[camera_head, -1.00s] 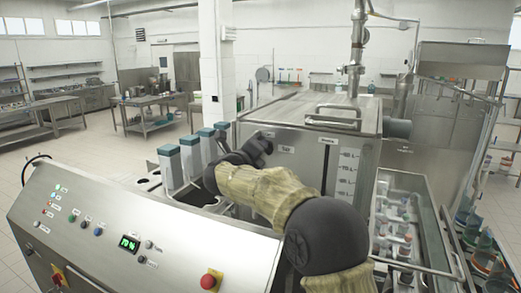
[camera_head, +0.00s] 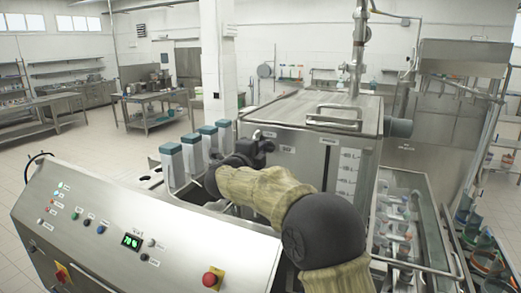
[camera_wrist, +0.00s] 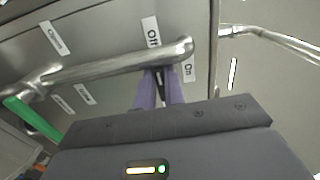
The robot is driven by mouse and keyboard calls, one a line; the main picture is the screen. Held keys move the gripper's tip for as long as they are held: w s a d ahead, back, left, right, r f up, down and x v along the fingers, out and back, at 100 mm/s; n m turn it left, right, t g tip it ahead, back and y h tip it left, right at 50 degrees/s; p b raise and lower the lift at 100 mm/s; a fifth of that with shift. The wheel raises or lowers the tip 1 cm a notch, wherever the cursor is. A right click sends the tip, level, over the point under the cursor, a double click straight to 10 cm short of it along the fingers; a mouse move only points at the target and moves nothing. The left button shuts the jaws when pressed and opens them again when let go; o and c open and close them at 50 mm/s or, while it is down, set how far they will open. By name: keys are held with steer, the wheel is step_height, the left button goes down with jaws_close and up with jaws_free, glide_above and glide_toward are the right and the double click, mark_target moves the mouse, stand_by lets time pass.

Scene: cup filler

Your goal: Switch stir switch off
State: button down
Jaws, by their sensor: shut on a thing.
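The stir switch shows in the wrist view as a polished metal lever (camera_wrist: 120,66) running across the tank wall. Its rounded right end lies between the "Off" label (camera_wrist: 152,38) and the "On" label (camera_wrist: 188,68). My gripper (camera_wrist: 158,70) has its purple fingers close together at the lever, just left of that end, and is shut on it. The fingers and lever hide the exact contact. In the head view my gripper (camera_head: 255,147) is at the tank's front wall, and my arm hides most of the switch.
The steel tank (camera_head: 318,110) has a lid handle on top. Tall teal-topped containers (camera_head: 192,150) stand left of my gripper. The control panel (camera_head: 140,245), with a red button (camera_head: 211,278), is in front. A green bar (camera_wrist: 32,118) is at the wrist view's left.

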steer(key=shift+a, duration=0.1)
steer(key=c, duration=1.5)
jaws_free()
steer(key=b+v, duration=0.8)
steer(key=v, duration=0.9)
steer(key=shift+s, duration=0.15)
